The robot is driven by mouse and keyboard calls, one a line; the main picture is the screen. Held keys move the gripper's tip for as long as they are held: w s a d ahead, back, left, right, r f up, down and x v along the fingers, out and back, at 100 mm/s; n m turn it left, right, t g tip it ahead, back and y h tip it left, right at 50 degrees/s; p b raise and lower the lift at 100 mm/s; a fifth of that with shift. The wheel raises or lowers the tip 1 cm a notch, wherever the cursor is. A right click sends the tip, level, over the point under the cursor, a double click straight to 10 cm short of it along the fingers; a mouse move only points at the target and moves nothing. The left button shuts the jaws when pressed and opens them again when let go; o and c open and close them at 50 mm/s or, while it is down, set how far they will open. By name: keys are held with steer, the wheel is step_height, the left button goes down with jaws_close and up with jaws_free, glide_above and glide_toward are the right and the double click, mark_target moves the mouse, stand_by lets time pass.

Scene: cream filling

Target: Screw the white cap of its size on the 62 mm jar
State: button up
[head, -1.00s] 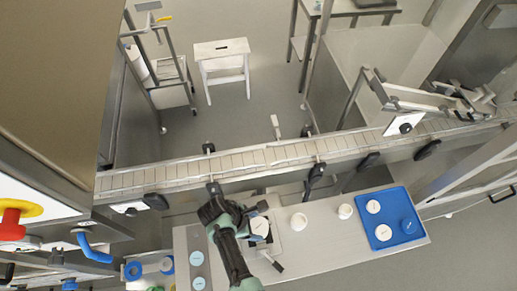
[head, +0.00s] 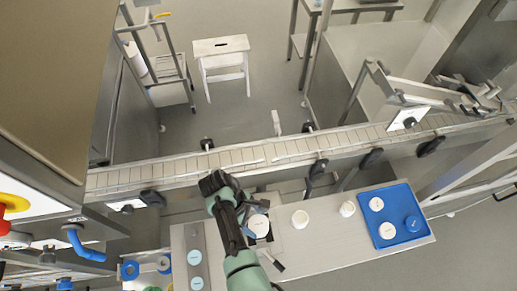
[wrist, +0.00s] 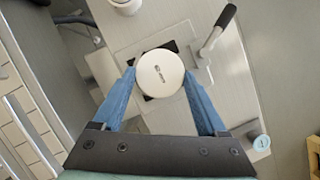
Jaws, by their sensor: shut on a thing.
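My gripper (wrist: 160,76) has blue fingers shut on a round white cap (wrist: 160,66), gripped at its sides; the cap's top with small dark print faces the wrist camera. Below it is a clamp fixture with dark pads and a lever handle (wrist: 218,28). The cap hides what is directly beneath it, so I cannot tell whether it touches a jar. In the head view a white round top (head: 259,225) shows at the fixture beside my arm, with the lever (head: 273,261) below; the fingers are hard to make out there. The 62 mm jar cannot be identified.
Two white jars (head: 300,219) (head: 347,209) stand on the bench to the right. A blue tray (head: 392,189) holds two white caps (head: 376,204) (head: 387,230) and a blue one (head: 412,223). Light-blue discs (head: 194,257) lie left. A conveyor (head: 240,157) runs behind the bench.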

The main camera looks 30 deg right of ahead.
steer(key=shift+f+m+y+b, duration=0.1)
steer(key=shift+m+y+b, duration=0.25)
steer(key=shift+m, duration=0.55)
jaws_close()
steer(key=shift+m+g, duration=0.3)
steer(key=shift+g, duration=0.1)
steer(key=o, duration=1.3)
jaws_free()
steer(key=shift+d, duration=0.1)
steer(key=shift+w, duration=0.1)
steer(key=b+v, duration=0.1)
steer(key=v, duration=1.2)
